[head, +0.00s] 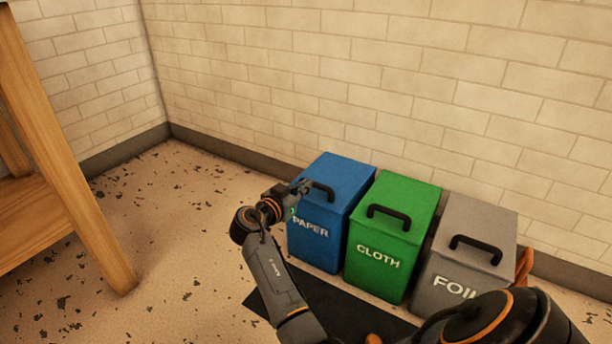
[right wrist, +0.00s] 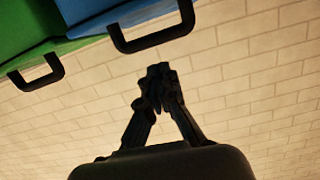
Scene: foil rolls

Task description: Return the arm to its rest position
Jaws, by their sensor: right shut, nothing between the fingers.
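My right arm reaches up from the lower right of the head view. Its right gripper (head: 301,187) is in front of the lid of the blue PAPER bin (head: 316,243), close to its black handle; I cannot tell whether they touch. In the right wrist view the fingers of the right gripper (right wrist: 160,82) are together with nothing between them. That view also shows the blue bin's handle (right wrist: 152,42) above the fingertips, against the wall. My left gripper is not in view.
The green CLOTH bin (head: 378,262) and grey FOIL bin (head: 455,270) stand beside the blue one, lids closed, along the brick wall (head: 400,90). A dark mat (head: 345,315) lies in front. A wooden table (head: 75,215) is at left. Speckled floor (head: 185,220) between is clear.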

